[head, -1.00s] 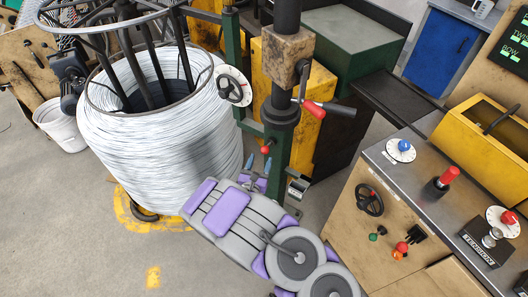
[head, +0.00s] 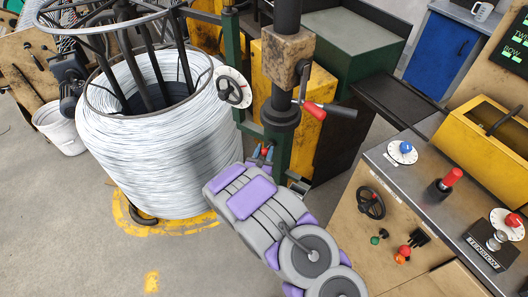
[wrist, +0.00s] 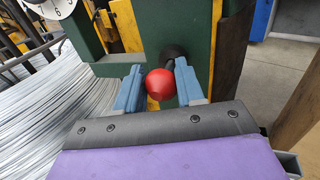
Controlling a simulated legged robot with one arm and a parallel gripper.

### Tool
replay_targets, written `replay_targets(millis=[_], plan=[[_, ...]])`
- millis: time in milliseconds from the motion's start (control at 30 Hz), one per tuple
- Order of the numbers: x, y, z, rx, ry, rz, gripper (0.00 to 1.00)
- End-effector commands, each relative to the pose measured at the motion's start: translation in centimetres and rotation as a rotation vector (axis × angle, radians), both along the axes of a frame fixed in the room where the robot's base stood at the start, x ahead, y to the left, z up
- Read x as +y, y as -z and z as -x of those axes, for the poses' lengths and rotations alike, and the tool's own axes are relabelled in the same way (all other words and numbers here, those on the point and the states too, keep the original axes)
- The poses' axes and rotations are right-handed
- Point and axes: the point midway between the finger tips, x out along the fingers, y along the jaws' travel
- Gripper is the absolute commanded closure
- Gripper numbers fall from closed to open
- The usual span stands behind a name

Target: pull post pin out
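The post pin shows as a red ball knob (wrist: 160,86) in front of a dark round collar on the green post (wrist: 148,35). In the head view the knob (head: 265,150) is partly hidden by my fingers. My gripper (wrist: 160,66) has its two blue fingers on either side of the knob, with the knob in the gap. The fingers look open, with the knob close to both; whether they touch it is hard to tell. In the head view my gripper (head: 262,153) is at the post's lower front. The pin's shaft is hidden.
A large coil of silver wire (head: 160,150) stands left of the post. A dial with a black handwheel (head: 233,88) and a red-tipped lever (head: 314,109) are above my gripper. A control bench (head: 400,205) stands to the right. Open floor lies at the front left.

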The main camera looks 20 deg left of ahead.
Motion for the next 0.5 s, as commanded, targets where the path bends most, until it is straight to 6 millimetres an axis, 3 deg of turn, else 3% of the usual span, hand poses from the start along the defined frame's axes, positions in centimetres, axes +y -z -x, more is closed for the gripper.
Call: replay_targets(millis=[367,500], plan=[[0.11,0.02,0.02,0.0,-0.001,0.0,0.99],[0.15,0.03,0.03,0.0,-0.002,0.0,1.0]])
